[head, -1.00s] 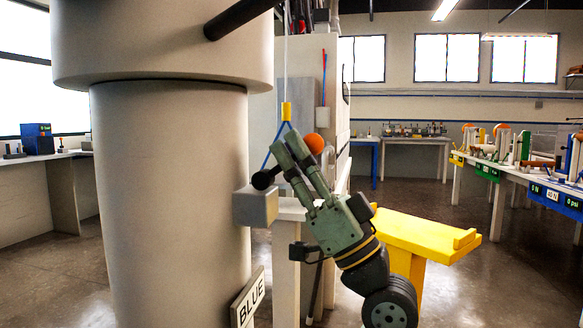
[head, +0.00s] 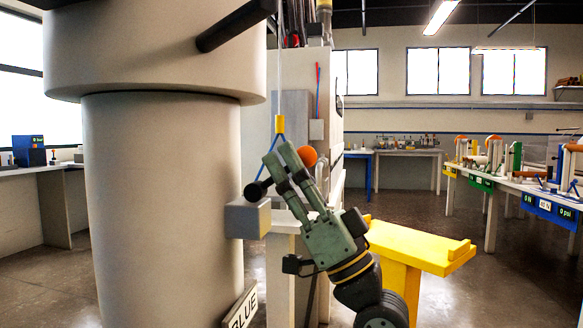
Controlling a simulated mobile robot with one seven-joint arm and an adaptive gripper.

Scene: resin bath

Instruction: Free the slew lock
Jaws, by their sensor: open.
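The slew lock appears to be the grey box (head: 248,219) on the side of the thick grey column (head: 165,190), with a black ball knob (head: 254,192) on a short lever at its top. My gripper (head: 279,158) is open, its two greenish fingers pointing up and left. The fingertips show just above and right of the knob. I cannot tell whether a finger touches the lever, since the fingers cover part of it. Nothing shows between the fingers.
A hanging cord with a yellow sleeve (head: 279,124) and blue slings drops behind my fingertips. An orange ball (head: 307,156) shows behind the gripper. A yellow stand (head: 418,247) is at right. A dark bar (head: 235,24) juts from the column above. Open floor lies right.

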